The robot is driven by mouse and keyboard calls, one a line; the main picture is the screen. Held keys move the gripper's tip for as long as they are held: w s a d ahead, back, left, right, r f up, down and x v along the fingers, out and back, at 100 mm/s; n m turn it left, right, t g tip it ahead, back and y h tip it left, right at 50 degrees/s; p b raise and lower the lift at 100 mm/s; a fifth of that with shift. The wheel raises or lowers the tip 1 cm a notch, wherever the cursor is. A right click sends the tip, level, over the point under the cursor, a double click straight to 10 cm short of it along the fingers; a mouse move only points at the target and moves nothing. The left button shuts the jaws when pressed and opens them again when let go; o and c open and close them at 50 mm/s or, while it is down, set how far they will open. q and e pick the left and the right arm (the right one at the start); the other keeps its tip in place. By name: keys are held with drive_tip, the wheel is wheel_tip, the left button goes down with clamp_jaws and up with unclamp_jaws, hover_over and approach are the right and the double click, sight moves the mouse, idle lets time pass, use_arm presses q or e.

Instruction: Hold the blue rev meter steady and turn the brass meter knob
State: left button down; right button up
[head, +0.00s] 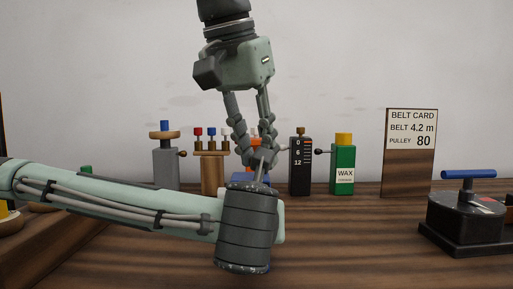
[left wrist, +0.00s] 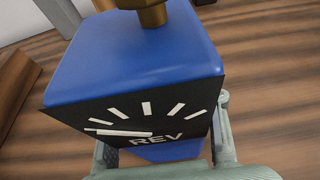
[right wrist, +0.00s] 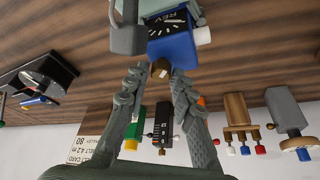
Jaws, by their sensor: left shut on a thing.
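The blue rev meter (left wrist: 130,60) has a black dial marked REV, with white ticks and a needle. My left gripper (left wrist: 165,150) is shut on it, with a finger at each side. In the head view the meter (head: 239,175) is mostly hidden behind my left wrist. The brass knob (left wrist: 151,12) stands on top of the meter. It also shows in the right wrist view (right wrist: 160,68). My right gripper (right wrist: 157,80) reaches down from above, with its fingers apart on either side of the knob. I cannot tell whether they touch it.
Behind the meter stand a grey device (head: 166,165), a wooden rack with coloured pegs (head: 212,172), a black scale block (head: 300,168) and a green wax box (head: 343,170). A belt card (head: 408,170) and a black device with a blue handle (head: 465,215) are at right.

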clamp_jaws()
drive_tip(key=shift+m, duration=0.3)
drive_tip(key=m+g+h, duration=0.1)
drive_tip(key=m, duration=0.2)
drive_tip(key=shift+a+m, duration=0.15)
drive_tip(key=shift+m, duration=0.15)
drive_tip(key=shift+w+m+g+h, duration=0.1)
drive_tip(key=shift+m+g+h, duration=0.3)
drive_tip(key=shift+m, duration=0.75)
drive_tip(key=shift+m+g+h, duration=0.1)
drive_tip(key=shift+m+g, duration=0.5)
drive_tip(key=shift+m, duration=0.55)
drive_tip(key=o, duration=0.5)
unclamp_jaws()
